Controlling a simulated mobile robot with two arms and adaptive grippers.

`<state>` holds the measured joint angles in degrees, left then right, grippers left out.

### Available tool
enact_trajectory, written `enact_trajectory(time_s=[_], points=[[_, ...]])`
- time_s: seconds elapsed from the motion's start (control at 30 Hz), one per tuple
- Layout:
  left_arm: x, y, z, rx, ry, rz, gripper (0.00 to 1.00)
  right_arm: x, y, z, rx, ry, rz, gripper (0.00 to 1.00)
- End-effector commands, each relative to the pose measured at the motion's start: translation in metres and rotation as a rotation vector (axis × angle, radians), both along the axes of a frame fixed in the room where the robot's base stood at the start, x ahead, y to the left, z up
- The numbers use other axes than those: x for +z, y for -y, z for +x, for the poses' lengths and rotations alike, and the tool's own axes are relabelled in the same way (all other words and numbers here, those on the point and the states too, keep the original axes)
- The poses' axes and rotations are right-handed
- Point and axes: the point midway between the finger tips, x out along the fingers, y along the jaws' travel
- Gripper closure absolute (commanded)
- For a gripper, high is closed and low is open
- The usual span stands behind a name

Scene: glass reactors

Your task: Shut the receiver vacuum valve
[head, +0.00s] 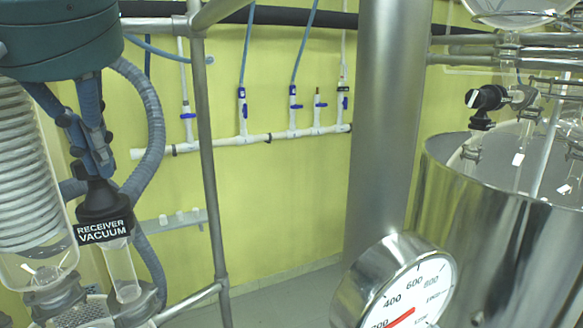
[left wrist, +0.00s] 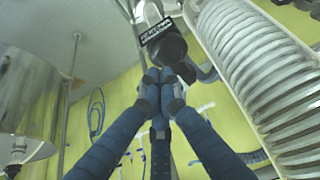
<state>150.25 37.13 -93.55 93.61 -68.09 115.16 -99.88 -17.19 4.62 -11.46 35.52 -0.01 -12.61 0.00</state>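The receiver vacuum valve (head: 103,203) is a black knob at the left of the head view, with a "RECEIVER VACUUM" label on its front, above a clear glass tube. It also shows at the top of the left wrist view (left wrist: 168,47), its label seen at an angle. My left gripper (head: 97,166) comes down from above, its blue fingers drawn together at the top of the knob. In the left wrist view the fingertips (left wrist: 163,78) close in on the knob's narrow handle, which they mostly hide. My right gripper is not in view.
A glass coil condenser (head: 28,185) stands left of the valve, with a grey corrugated hose (head: 152,125) to its right. A metal frame post (head: 208,165) and a pressure gauge (head: 405,285) stand farther right. A steel vessel (head: 490,240) fills the right side.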

Motion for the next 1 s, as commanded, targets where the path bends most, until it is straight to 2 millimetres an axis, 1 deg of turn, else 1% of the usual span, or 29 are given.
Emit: enact_trajectory(time_s=[0.57,1.0], points=[[0.0000,-0.0060,0.0047,0.000,-0.001,0.000,1.00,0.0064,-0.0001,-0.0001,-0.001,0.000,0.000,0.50],[0.0000,-0.0091,0.0014,0.002,-0.002,0.002,1.00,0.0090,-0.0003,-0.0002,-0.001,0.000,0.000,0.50]])
